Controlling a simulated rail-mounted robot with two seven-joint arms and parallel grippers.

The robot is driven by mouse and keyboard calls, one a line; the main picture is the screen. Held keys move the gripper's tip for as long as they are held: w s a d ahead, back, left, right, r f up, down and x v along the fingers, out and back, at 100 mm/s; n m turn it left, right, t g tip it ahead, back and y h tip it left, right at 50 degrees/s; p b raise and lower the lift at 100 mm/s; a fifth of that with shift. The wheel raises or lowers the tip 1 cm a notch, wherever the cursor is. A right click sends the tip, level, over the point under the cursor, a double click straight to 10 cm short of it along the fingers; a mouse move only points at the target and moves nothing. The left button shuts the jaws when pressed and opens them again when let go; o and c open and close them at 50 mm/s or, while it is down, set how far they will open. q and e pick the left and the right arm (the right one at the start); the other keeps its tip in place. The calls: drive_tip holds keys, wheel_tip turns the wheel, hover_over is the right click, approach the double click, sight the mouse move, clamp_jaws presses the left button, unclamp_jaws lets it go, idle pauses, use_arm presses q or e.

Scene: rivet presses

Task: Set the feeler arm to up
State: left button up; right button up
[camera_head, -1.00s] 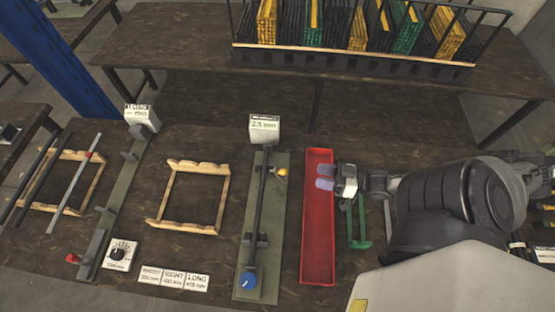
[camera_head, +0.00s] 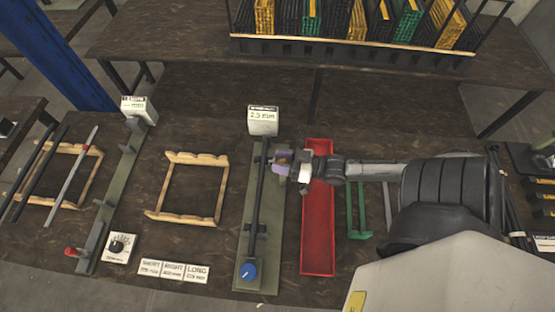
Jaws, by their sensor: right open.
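A green gauge fixture (camera_head: 270,220) lies on the bench with a long dark rod (camera_head: 257,195) along it, a blue knob (camera_head: 248,271) at its near end and a white readout box (camera_head: 263,120) at its far end. A small yellow-tipped part, which looks like the feeler arm (camera_head: 283,161), is at the fixture's right edge near the far end. My right gripper (camera_head: 282,163) is open at this yellow tip, its purple-grey fingers partly hiding it. I cannot tell whether they touch it. My left gripper is not in view.
A red tray (camera_head: 318,230) lies under my right wrist, with a green bracket (camera_head: 357,210) to its right. A wooden frame (camera_head: 187,187) and a second long fixture (camera_head: 108,215) stand to the left. A rack (camera_head: 350,50) stands on the bench behind.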

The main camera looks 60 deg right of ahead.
drive_tip(key=shift+w+a, duration=0.1)
drive_tip(key=shift+w, duration=0.45)
clamp_jaws()
